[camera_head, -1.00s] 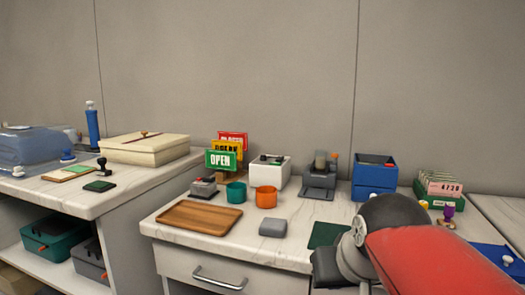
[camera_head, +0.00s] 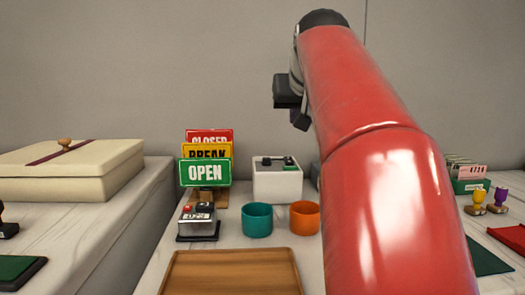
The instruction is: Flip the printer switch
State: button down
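A small grey device (camera_head: 198,226) on a black base stands on the marble counter, with a red part and a black part on top. A white box (camera_head: 277,181) with a dark top and small fittings stands behind the cups. I cannot tell which of these, if either, is the printer, and no switch is clear. My gripper (camera_head: 299,119), dark, is raised in front of the wall, above and apart from both. My red arm hides its far side, and whether its fingers are open does not show.
A teal cup (camera_head: 257,220) and an orange cup (camera_head: 304,217) stand right of the grey device. OPEN, BREAK and CLOSED signs (camera_head: 205,172) stand behind it. A wooden tray (camera_head: 232,273) lies in front. My arm covers the counter's middle right.

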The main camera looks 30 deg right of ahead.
jog(key=shift+d, duration=0.1)
jog(key=b, duration=0.2)
send_over(289, 161)
jog(key=f, duration=0.6)
jog(key=shift+s+f, duration=0.2)
jog(key=shift+f, duration=0.15)
notch_tip(289, 161, down, 2)
jog(key=shift+f+b, duration=0.2)
jog(key=shift+b, duration=0.3)
jog(key=shift+w+f, duration=0.1)
jog(key=shift+f, duration=0.35)
jog(key=shift+r, duration=0.1)
